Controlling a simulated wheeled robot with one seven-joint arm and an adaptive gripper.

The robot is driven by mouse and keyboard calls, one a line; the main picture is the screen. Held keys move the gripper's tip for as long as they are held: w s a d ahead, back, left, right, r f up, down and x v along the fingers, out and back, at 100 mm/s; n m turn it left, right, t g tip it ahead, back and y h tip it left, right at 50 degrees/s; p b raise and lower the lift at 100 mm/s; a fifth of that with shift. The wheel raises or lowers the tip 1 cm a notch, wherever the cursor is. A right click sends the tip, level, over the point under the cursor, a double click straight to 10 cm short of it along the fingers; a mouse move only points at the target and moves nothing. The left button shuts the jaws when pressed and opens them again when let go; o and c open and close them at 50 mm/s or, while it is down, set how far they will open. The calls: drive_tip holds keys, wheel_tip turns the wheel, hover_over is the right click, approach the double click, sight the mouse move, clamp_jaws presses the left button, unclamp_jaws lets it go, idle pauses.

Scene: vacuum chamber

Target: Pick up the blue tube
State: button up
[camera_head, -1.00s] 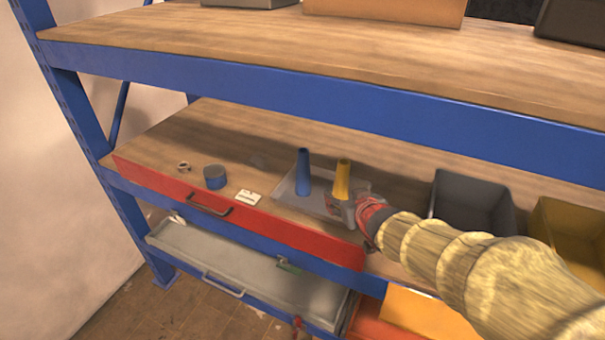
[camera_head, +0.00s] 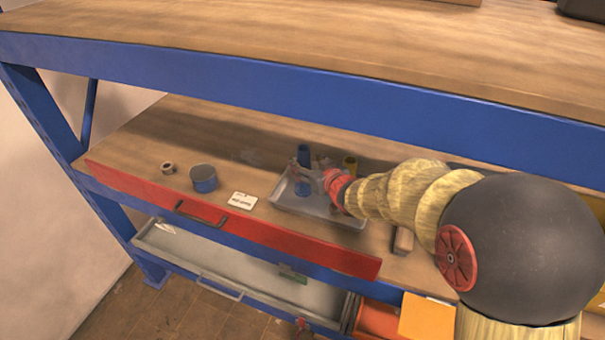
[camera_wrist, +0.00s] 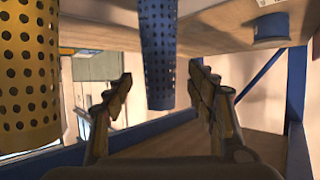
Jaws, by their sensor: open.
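The blue tube (camera_head: 304,154) stands upright on a grey tray (camera_head: 345,219) on the middle shelf. My gripper (camera_head: 306,172) is open at the tube, with its fingers hiding part of the tube's middle. In the wrist view, which looks upside down, the perforated blue tube (camera_wrist: 158,50) lies between the two spread fingers (camera_wrist: 163,85) across the picture. A gap shows on each side, and whether the fingertips reach past the tube I cannot tell.
A yellow tube (camera_head: 350,165) stands close to the right, partly behind my arm; it is large at the left of the wrist view (camera_wrist: 28,75). A blue-grey round container (camera_head: 204,178), small ring (camera_head: 168,168) and white card (camera_head: 242,200) lie left. The upper shelf (camera_head: 300,90) overhangs.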

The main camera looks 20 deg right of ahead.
drive_tip(key=x, duration=0.3)
drive_tip(key=shift+w+f, duration=0.1)
drive_tip(key=shift+w, duration=0.25)
drive_tip(key=shift+c, duration=1.1)
drive_tip(key=c, duration=1)
